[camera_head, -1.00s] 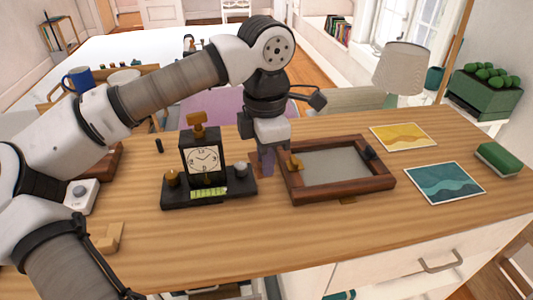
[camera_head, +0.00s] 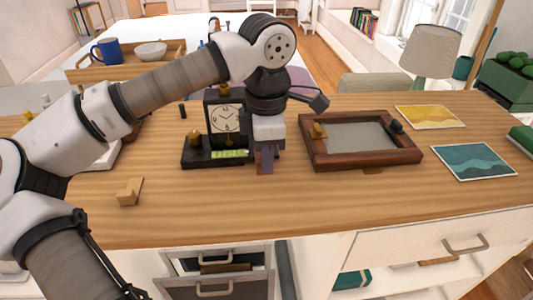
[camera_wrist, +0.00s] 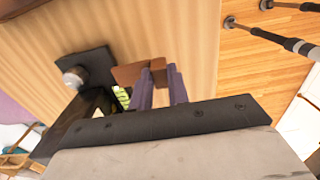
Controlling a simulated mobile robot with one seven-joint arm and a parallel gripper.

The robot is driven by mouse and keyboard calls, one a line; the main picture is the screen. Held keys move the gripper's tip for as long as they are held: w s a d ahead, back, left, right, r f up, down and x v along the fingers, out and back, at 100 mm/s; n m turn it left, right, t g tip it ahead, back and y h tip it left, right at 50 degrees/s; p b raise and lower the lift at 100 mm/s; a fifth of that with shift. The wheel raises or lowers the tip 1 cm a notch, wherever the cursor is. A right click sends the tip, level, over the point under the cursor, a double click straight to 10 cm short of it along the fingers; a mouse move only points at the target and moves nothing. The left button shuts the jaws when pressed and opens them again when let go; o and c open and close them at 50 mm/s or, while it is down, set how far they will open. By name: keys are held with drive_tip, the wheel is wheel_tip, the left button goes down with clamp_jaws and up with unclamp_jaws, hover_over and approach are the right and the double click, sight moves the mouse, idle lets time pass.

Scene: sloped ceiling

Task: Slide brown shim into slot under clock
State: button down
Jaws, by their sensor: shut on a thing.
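The black mantel clock (camera_head: 226,119) stands upright on a dark base (camera_head: 197,157) with a yellow-green strip (camera_head: 229,154) along its front. In the wrist view the base (camera_wrist: 92,62) shows at the left with its silver knob. My gripper (camera_head: 265,163) points down just off the right front end of the base. It is shut on the brown shim (camera_wrist: 127,75), which juts out from the purple-grey fingers toward the clock side in the wrist view. The fingers hide part of the shim. The slot is not clearly visible, and the shim looks apart from it.
A brown wooden frame (camera_head: 311,157) lies right of my gripper. A tan wedge block (camera_head: 129,191) lies at the front left. Two art cards (camera_head: 474,161) lie farther right. The front middle of the table (camera_head: 235,210) is clear. A drawer (camera_head: 215,287) shows below the edge.

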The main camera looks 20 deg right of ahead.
drive_tip(key=shift+f+b, duration=1.95)
drive_tip(key=shift+f, duration=0.5)
drive_tip(key=shift+w+d, duration=0.25)
drive_tip(key=shift+w, duration=0.6)
drive_tip(key=shift+w+d, duration=0.2)
drive_tip(key=shift+w, duration=0.65)
drive_tip(key=shift+w+d+p, duration=0.15)
drive_tip(key=shift+w+p, duration=0.05)
drive_tip(key=shift+w, duration=0.3)
drive_tip(key=shift+w+d+p, duration=0.15)
drive_tip(key=shift+w, duration=0.35)
drive_tip(key=c, duration=1.3)
unclamp_jaws()
drive_tip(key=shift+r, duration=0.15)
drive_tip(key=shift+w, duration=0.1)
drive_tip(key=shift+c, duration=0.2)
drive_tip(key=shift+r, duration=0.15)
